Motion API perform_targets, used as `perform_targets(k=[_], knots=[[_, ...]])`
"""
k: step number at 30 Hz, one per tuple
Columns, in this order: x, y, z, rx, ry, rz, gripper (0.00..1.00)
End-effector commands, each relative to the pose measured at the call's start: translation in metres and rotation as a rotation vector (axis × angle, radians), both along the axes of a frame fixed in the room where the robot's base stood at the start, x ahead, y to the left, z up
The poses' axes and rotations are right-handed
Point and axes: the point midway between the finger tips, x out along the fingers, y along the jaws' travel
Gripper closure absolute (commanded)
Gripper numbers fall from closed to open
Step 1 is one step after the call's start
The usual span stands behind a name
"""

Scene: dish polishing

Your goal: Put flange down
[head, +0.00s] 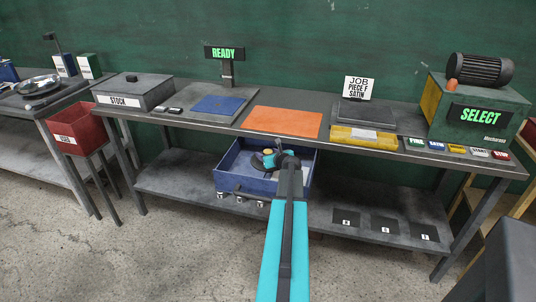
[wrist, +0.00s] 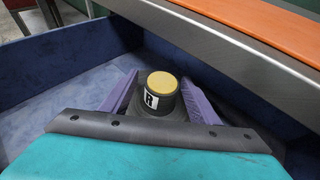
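The piece between my fingers, which I take for the flange (wrist: 160,102), is a dark round body with a flat yellow top and a white label with a dark mark. In the wrist view it stands upright between the two purple fingers of my gripper (wrist: 160,88), which close in on its dark lower part. Its underside is hidden. In the head view my gripper (head: 276,160) is over the blue bin (head: 235,181) on the lower shelf. I cannot tell whether the piece touches the bin floor.
The bench's upper top (head: 228,121) overhangs behind the bin, with an orange mat (head: 284,121) and a blue mat (head: 219,104) on it. The bin walls surround my gripper closely. The lower shelf is bare left of the bin; black numbered squares (head: 384,224) lie to its right.

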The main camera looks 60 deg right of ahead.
Motion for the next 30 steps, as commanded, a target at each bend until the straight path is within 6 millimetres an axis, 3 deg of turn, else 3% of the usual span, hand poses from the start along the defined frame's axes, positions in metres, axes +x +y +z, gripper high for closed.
perform_targets(k=[14,30], knots=[[-0.007,0.005,0.005,-0.001,-0.001,-0.001,0.45],[-0.047,0.032,0.025,-0.002,-0.001,-0.002,0.45]])
